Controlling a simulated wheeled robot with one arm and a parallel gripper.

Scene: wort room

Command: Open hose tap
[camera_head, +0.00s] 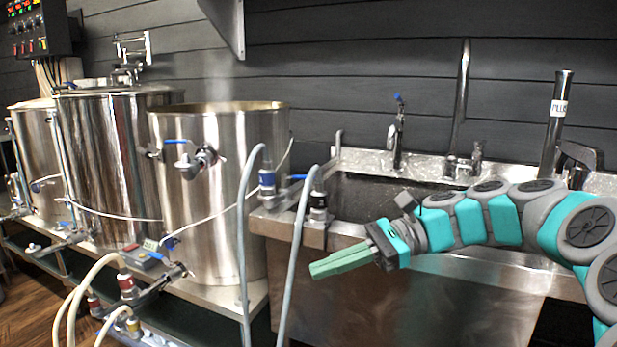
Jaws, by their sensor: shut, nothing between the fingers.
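My gripper (318,268) has green fingers that are shut and empty. It points left in front of the steel sink's front panel, apart from every tap. A slim tap with a blue top (398,130) stands at the back of the sink. I cannot tell which of these is the hose tap.
The steel sink (440,268) fills the right half. Several steel kettles stand at the left, the nearest one (225,235) beside the sink. Pale hoses and valves crowd the lower left. A tall faucet (462,95) and a labelled steel tube (556,125) rise behind the sink.

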